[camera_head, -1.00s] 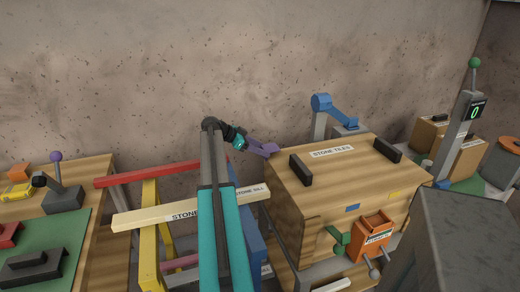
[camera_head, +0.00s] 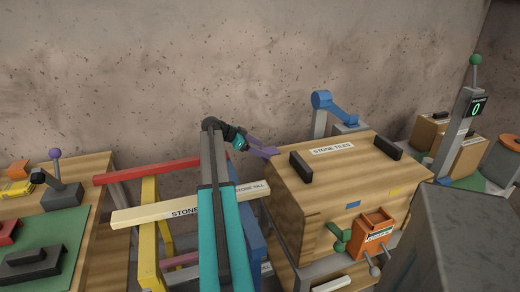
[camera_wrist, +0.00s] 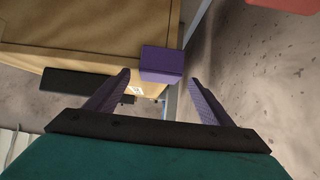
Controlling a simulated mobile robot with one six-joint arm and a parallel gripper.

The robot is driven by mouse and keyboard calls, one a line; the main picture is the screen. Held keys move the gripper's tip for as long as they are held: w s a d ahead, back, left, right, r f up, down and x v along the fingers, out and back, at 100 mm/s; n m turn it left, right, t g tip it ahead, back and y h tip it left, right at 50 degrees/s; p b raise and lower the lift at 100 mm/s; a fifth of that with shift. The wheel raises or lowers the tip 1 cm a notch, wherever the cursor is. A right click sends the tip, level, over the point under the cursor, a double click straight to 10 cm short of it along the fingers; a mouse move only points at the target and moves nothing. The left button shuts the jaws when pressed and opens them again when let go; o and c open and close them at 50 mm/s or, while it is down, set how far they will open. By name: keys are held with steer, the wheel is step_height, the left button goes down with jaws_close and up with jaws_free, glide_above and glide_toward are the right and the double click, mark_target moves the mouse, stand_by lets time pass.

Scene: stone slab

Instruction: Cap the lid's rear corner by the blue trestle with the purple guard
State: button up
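The wooden crate with its lid (camera_head: 345,178), labelled STONE TILES, stands right of the blue trestle (camera_head: 250,238). The purple guard (camera_wrist: 161,64) sits at a lid corner in the wrist view, the rear corner on the blue trestle's side. It appears to touch the lid there; how fully it is seated I cannot tell. My gripper (camera_wrist: 158,78) is open, with its purple fingers apart on either side of the guard and clear space at both sides. In the head view my gripper (camera_head: 264,147) is at that rear left corner, where guard and fingers are hard to separate.
Two black handles (camera_head: 301,166) (camera_head: 387,148) stand on the lid. A blue jointed clamp (camera_head: 335,108) rises behind the crate. A cream beam (camera_head: 160,213) and a red beam (camera_head: 145,173) lie across the trestles at left. An orange box (camera_head: 374,226) hangs on the crate's front.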

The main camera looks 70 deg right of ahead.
stand_by(0.3)
steer(key=b+v, duration=0.1)
steer(key=v, duration=1.2)
steer(key=shift+w+a+r, duration=0.15)
steer(key=shift+w+r, duration=0.1)
steer(key=shift+r, duration=0.05)
